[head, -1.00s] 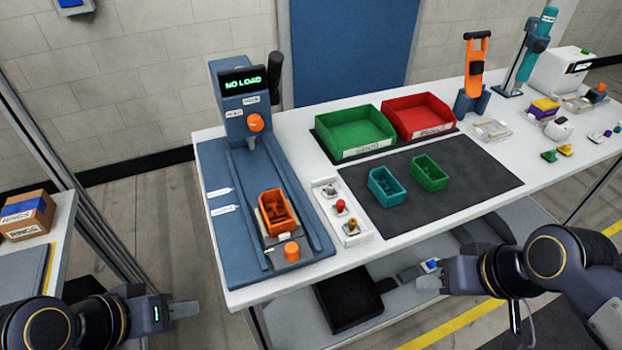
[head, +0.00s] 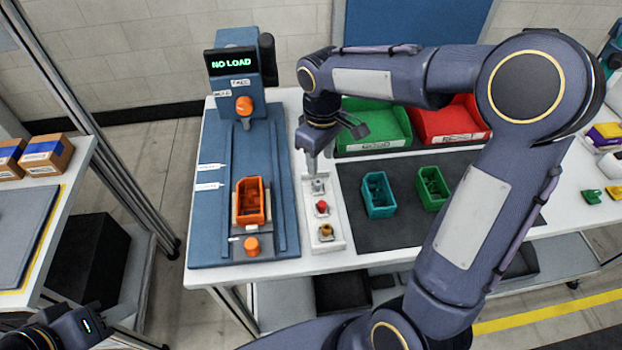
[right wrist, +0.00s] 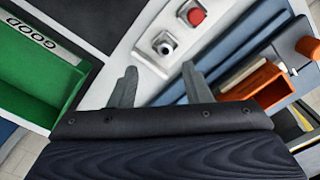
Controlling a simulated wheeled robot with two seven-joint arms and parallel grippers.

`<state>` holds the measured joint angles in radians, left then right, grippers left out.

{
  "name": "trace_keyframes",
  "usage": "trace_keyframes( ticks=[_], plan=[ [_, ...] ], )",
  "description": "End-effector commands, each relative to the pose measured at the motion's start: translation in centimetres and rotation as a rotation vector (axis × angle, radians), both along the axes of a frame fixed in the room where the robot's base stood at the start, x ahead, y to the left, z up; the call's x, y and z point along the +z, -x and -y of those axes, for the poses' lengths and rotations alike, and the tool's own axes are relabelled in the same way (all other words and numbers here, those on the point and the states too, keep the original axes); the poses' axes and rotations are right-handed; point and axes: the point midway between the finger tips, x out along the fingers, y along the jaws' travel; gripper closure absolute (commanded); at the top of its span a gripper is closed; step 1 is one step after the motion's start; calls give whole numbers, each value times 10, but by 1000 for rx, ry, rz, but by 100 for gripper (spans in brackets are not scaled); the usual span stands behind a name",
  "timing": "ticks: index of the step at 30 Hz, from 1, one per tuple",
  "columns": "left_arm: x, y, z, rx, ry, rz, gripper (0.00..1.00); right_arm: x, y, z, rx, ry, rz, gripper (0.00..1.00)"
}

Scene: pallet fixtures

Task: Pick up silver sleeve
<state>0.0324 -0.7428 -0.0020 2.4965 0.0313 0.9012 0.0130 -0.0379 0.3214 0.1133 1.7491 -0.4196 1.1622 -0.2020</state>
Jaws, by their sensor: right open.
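The silver sleeve (head: 318,186) is a small metallic piece standing at the far end of a narrow white tray (head: 328,245). In the right wrist view the sleeve (right wrist: 163,43) sits just beyond the fingertips, on its square seat. My right gripper (head: 318,158) hangs above the sleeve, pointing down, with nothing seen between its fingers. In the right wrist view its two fingers (right wrist: 159,72) are apart. My left gripper (head: 88,328) is at the bottom left corner, far from the tray, and its fingers are not clear.
A red-topped piece (head: 321,207) and a brass-coloured piece (head: 326,231) stand in the same tray. A blue press (head: 205,226) with an orange bin (head: 251,202) is to the left. Teal (head: 378,195) and green (head: 432,188) bins stand right, before larger green (head: 374,126) and red (head: 449,125) bins.

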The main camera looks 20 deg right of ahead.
Motion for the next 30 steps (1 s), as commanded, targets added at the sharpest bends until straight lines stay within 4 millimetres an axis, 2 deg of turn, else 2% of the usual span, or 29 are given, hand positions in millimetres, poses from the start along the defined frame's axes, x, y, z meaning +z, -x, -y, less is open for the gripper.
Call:
trace_keyframes(
  ticks=[13,17,23,30],
  plan=[
    [9,0,0,0,0,0,64,-59,4,-6,-2,-1,-3,56],
    [9,0,0,0,0,0,64,-66,4,-6,-3,-1,0,56],
    [9,0,0,0,0,0,64,-67,3,-6,-3,-2,1,56],
    [9,0,0,0,0,0,64,-66,3,-6,-3,-2,1,88]
  ],
)
